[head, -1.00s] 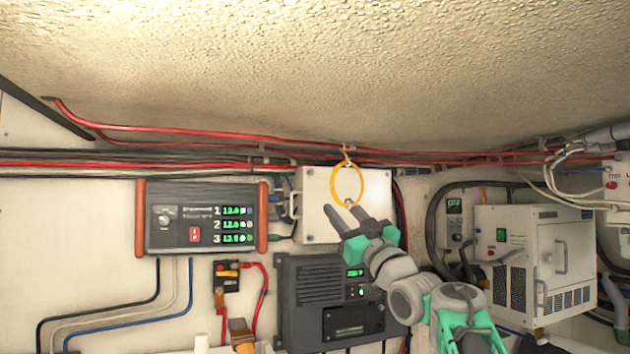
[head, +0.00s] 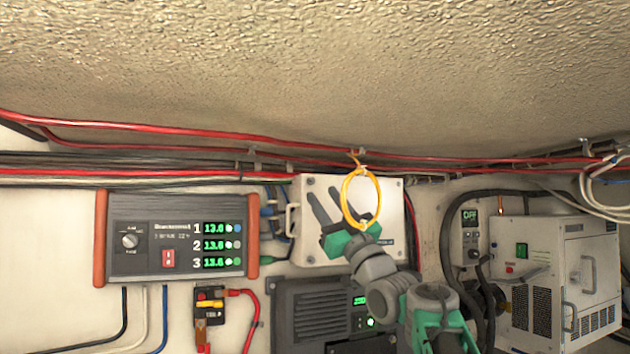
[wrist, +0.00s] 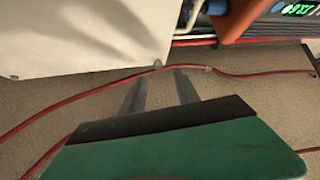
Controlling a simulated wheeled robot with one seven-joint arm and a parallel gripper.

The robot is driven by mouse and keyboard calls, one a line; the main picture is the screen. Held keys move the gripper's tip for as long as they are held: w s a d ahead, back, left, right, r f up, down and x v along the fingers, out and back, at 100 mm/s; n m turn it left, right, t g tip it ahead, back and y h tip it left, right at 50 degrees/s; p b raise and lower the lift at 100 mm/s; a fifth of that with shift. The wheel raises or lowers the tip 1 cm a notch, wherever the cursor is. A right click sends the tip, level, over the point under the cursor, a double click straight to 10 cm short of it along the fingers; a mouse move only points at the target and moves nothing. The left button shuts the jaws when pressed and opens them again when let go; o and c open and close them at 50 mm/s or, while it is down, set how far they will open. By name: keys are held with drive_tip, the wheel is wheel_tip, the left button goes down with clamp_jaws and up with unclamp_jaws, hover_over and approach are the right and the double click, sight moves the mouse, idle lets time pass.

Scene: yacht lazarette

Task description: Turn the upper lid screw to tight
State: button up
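The white box (head: 390,225) with a flat lid is on the wall, and small round screws sit at its lid corners. The upper left lid screw (wrist: 157,64) shows at the box corner in the wrist view, and the upper right one (wrist: 14,77) shows at the left edge. My gripper (head: 329,184) is open and empty in front of the lid's upper part. In the wrist view its two fingers (wrist: 160,80) are apart, with their tips near the upper left screw. Whether they touch it cannot be told. Screw markings are too small to read.
A yellow loop (head: 345,204) hangs from the cable run and overlaps my gripper in the head view. Red cables (head: 130,125) run above the box. A display panel (head: 180,262) is at left, a dark charger (head: 300,310) below, a white cabinet (head: 590,255) at right.

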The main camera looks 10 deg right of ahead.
sight(312, 181)
drive_tip(key=p+x, duration=0.2)
drive_tip(key=x, duration=0.2)
drive_tip(key=shift+w+r, duration=0.2)
drive_tip(key=shift+w, duration=0.15)
drive_tip(key=shift+f, duration=0.1)
drive_tip(key=shift+c, duration=0.5)
clamp_jaws()
